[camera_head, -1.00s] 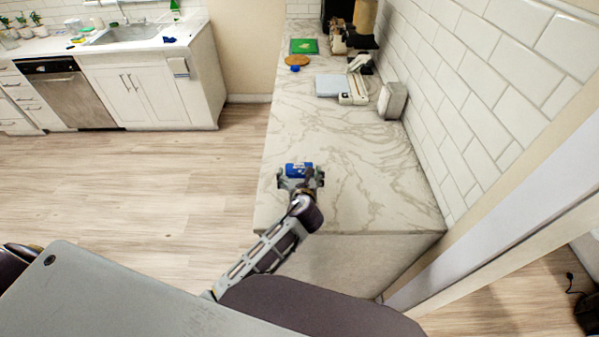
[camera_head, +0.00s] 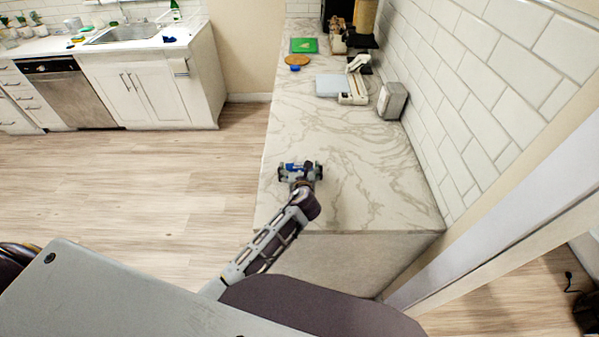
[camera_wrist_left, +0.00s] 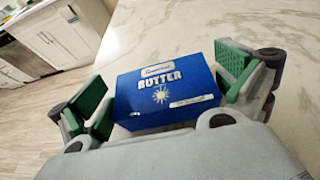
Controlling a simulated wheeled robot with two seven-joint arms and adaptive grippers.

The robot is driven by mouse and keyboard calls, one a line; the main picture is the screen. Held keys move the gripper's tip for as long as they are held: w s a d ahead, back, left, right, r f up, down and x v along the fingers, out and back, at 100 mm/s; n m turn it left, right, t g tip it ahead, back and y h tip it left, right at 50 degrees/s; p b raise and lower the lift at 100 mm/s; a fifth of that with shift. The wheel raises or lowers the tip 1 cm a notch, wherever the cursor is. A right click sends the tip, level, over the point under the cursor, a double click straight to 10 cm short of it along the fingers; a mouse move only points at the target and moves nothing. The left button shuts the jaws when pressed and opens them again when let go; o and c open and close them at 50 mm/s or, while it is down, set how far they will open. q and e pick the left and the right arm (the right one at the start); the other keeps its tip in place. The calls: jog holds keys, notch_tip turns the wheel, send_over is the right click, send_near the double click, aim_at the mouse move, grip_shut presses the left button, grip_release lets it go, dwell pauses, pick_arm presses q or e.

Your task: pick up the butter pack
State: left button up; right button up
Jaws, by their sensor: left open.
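The butter pack is a blue box with white "BUTTER" lettering, lying on the marble counter (camera_head: 345,190). In the left wrist view the butter pack (camera_wrist_left: 165,95) is between the green finger pads of my left gripper (camera_wrist_left: 168,92). The pads are spread, with a narrow gap on each side of the box. In the head view my left gripper (camera_head: 299,172) is open over the pack, and only a little blue of the butter pack (camera_head: 291,167) shows between its fingers. My right gripper is not in view.
Farther along the counter are a white scale-like device (camera_head: 331,86), a grey box (camera_head: 392,100), a round wooden board (camera_head: 298,60) and a green board (camera_head: 304,45). A tiled wall (camera_head: 470,110) borders the counter on the right. The counter around the pack is clear.

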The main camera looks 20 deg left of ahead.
aim_at(299, 168)
pick_arm(q)
jog(key=c, duration=0.9)
jog(key=shift+c, duration=0.2)
jog(key=shift+r, duration=0.15)
jog(key=shift+r, duration=4.95)
